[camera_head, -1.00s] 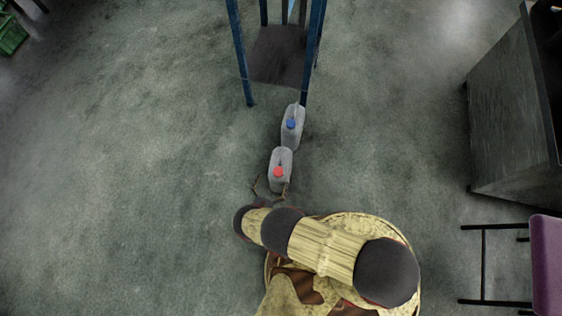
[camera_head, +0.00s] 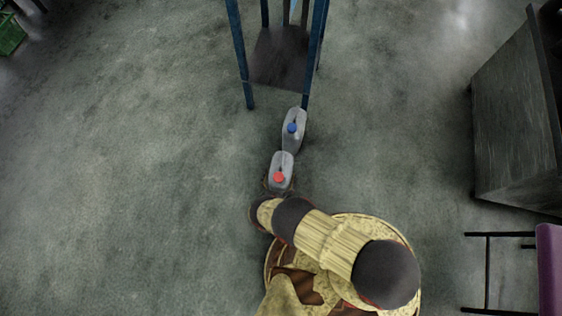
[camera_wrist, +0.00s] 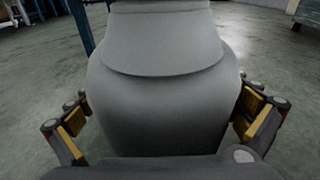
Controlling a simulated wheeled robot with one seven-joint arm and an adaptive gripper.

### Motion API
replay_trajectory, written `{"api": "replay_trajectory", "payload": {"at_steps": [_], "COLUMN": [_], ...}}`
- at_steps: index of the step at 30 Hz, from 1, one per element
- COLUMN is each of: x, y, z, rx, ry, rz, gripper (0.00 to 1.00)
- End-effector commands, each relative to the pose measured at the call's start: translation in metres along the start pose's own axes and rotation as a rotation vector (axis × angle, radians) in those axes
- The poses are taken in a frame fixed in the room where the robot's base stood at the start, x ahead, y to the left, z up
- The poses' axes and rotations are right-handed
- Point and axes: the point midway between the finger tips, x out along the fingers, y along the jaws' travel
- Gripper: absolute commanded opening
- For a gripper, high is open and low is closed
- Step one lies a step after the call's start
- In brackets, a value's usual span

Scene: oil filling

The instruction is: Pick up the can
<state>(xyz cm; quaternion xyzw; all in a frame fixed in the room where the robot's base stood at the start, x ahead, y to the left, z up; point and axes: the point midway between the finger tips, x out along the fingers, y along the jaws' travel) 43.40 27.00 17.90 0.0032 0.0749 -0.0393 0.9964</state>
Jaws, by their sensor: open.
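A grey can with a red cap (camera_head: 281,168) stands upright on the floor, just beyond my arm in the head view. A second grey can with a blue cap (camera_head: 294,131) stands right behind it. In the wrist view one grey can body (camera_wrist: 165,92) fills the middle; its cap is out of that view. My gripper (camera_wrist: 164,104) is open, with one finger on each side of this can. Gaps to the fingers look small, and I cannot tell whether either touches. In the head view my wrist mostly hides the gripper.
A blue-legged frame with a dark shelf (camera_head: 279,58) stands behind the cans. A dark cabinet (camera_head: 520,115) is at right, with a purple chair (camera_head: 550,265) below it. A green crate (camera_head: 10,36) is at far upper left. The floor at left is clear.

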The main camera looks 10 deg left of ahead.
Motion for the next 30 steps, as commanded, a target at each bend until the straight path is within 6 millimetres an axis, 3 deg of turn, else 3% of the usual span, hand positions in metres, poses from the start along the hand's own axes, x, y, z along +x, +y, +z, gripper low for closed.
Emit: {"api": "replay_trajectory", "payload": {"at_steps": [4, 11, 30], "x": [0.0098, 0.0103, 0.01], "y": [-0.0005, 0.0001, -0.0002], "z": [-0.0002, 0.0003, 0.0001], "rx": [0.0, -0.001, -0.001], "ry": [0.0, 0.0, 0.0], "rz": [-0.001, 0.001, 0.0], "gripper": [1.0, 1.0, 0.64]}}
